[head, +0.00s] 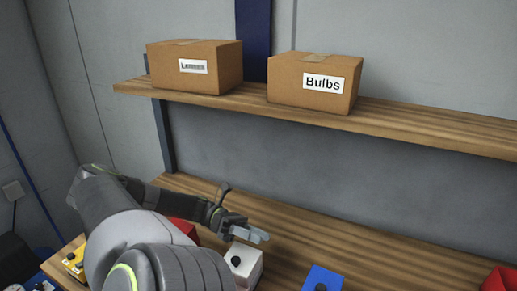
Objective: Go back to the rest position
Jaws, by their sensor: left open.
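My left arm comes in from the lower left and reaches over the wooden workbench (380,257). My left gripper (258,234) is open at the end of it, above and just behind a white box (247,266) with a dark round spot on its front. I see nothing held between its fingers. My right gripper is not in view.
A wooden shelf (420,123) above the bench carries two cardboard boxes, one labelled Bulbs (310,84) and another with a small label (195,66). A blue block (322,279), a red object (498,281) and a yellow item (74,262) stand on the bench. The bench right of my gripper is mostly clear.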

